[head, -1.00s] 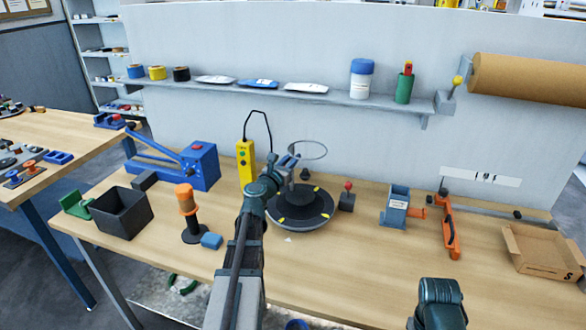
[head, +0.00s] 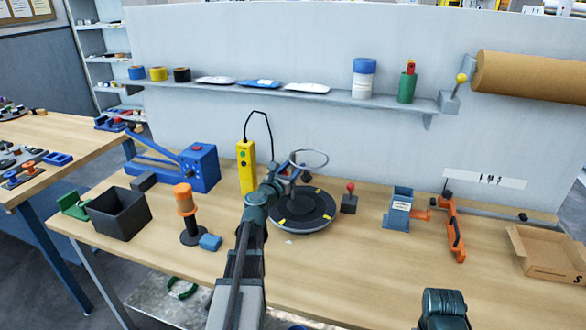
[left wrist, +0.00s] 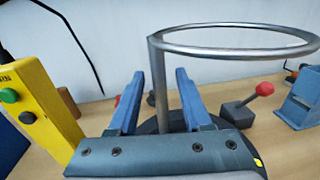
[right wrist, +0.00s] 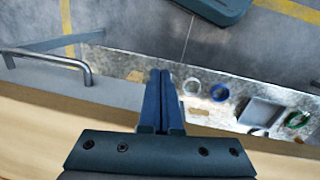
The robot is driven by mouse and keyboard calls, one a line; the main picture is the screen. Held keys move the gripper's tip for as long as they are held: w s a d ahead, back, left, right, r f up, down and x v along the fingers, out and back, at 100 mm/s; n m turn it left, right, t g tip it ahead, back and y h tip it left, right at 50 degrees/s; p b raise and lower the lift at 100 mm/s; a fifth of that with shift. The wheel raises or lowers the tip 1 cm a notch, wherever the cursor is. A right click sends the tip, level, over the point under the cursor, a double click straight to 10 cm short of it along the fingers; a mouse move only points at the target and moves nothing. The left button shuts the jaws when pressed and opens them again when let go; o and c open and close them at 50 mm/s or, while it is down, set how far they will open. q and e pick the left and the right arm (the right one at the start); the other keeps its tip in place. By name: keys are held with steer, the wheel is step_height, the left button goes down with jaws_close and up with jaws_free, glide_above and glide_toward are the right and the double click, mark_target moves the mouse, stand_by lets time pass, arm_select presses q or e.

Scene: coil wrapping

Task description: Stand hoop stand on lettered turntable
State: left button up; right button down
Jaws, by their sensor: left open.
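The hoop stand shows in the head view as a thin metal ring (head: 309,158) above the lettered turntable (head: 318,222), a dark round disc with yellow marks. In the left wrist view the hoop stand's upright post (left wrist: 159,85) rises between the fingers of my left gripper (left wrist: 158,88), with a gap on both sides. The gripper is open around the post. The stand's foot is largely hidden by the gripper; it appears to be over the turntable, but I cannot tell whether it touches. My right gripper (right wrist: 165,100) is shut and empty, beyond the bench's front edge.
A yellow control box (head: 246,165) stands left of the turntable, and a small red-knobbed block (head: 349,200) stands close on its right. A blue-grey dispenser (head: 398,210) and an orange tool (head: 453,230) are farther right. The bench front is mostly clear.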

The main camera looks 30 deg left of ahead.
arm_select(q)
steer(key=shift+r, duration=0.2)
steer(key=s+d, duration=0.1)
steer(key=s, duration=1.1)
steer(key=shift+d+f, duration=0.1)
